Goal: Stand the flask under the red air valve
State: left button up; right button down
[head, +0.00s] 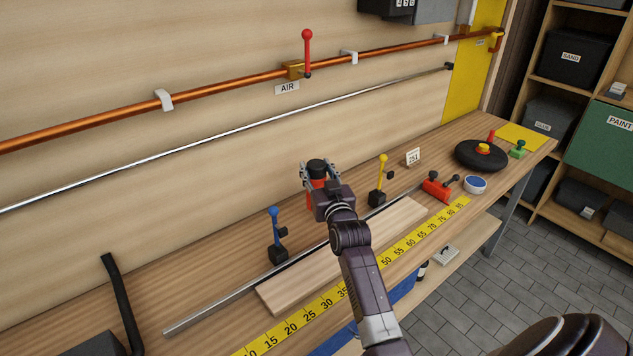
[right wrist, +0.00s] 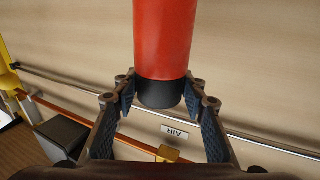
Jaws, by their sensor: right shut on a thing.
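The flask (head: 316,184) is red with a black cap, near the back wall in the head view, partly hidden by my right gripper (head: 319,172). That gripper is shut on it. In the right wrist view the flask (right wrist: 165,40) lies between the two fingers, its black end towards the palm. I cannot tell whether its base touches the bench. The red air valve (head: 307,45) has an upright lever on the copper pipe, above the flask in the head view. The AIR label (head: 287,88) hangs just below it. My left gripper is not in view.
A blue-handled clamp (head: 276,238) stands left of the flask and a yellow-handled one (head: 379,182) right. A steel rod, a board (head: 340,255) and a yellow ruler (head: 310,310) lie in front. A red tool (head: 437,190) and black disc (head: 470,157) are further right.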

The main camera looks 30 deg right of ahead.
aim_at(317, 184)
notch_tip(317, 184, down, 4)
jog(key=shift+r, duration=0.1)
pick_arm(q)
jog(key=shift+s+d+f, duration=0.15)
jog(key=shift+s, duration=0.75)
pick_arm(e)
jog(key=c, duration=1.7)
grip_release()
jog(key=shift+f, duration=0.3)
jog(key=o, duration=0.5)
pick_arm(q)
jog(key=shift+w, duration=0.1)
pick_arm(e)
jog(key=shift+r, duration=0.2)
jog(key=shift+s+a+f, duration=0.15)
jog(key=shift+s, duration=0.25)
pick_arm(q)
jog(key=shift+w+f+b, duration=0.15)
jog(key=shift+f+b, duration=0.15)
jog(key=shift+b, duration=0.1)
pick_arm(e)
jog(key=v, duration=1.1)
